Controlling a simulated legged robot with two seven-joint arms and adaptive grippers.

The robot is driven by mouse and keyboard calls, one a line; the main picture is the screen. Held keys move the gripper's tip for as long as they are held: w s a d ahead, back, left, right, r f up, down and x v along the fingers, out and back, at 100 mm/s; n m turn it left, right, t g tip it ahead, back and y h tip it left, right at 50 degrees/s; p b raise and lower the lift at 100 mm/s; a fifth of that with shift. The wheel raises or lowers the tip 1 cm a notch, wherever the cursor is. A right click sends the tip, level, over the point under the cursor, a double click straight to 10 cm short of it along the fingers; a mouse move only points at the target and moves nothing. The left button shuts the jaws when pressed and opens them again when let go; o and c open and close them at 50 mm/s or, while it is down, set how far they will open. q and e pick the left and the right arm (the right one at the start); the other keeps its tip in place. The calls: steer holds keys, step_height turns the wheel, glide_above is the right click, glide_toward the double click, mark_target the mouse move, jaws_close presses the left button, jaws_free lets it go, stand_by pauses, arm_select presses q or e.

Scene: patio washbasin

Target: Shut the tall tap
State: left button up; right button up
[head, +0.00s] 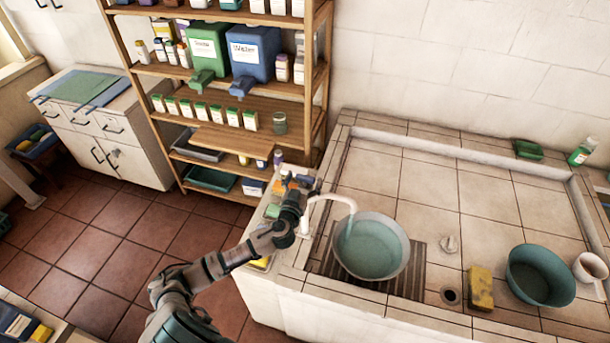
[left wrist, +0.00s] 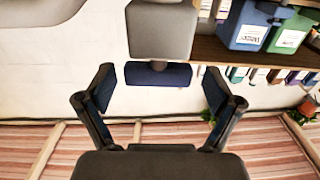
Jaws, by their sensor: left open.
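The tall tap (head: 332,198) is a white gooseneck at the left edge of the tiled basin. Its spout curves over a pale bowl (head: 403,262) holding greenish water. A thin pale stream seems to fall from the spout into the bowl. My left gripper (head: 291,200) is at the left of the tap's post, close to it; I cannot tell whether they touch. My right gripper is out of view.
A wooden shelf (head: 262,103) with bottles and jugs stands behind. Small items crowd the ledge beside my gripper. A yellow sponge (head: 481,288), a teal bowl (head: 541,275) and a white mug (head: 590,268) sit at the right.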

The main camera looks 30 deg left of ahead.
arm_select(q)
steer(key=shift+w+a, duration=0.1)
steer(key=shift+w, duration=0.45)
steer(key=shift+c, duration=0.3)
steer(key=c, duration=1.1)
steer(key=shift+s, duration=0.1)
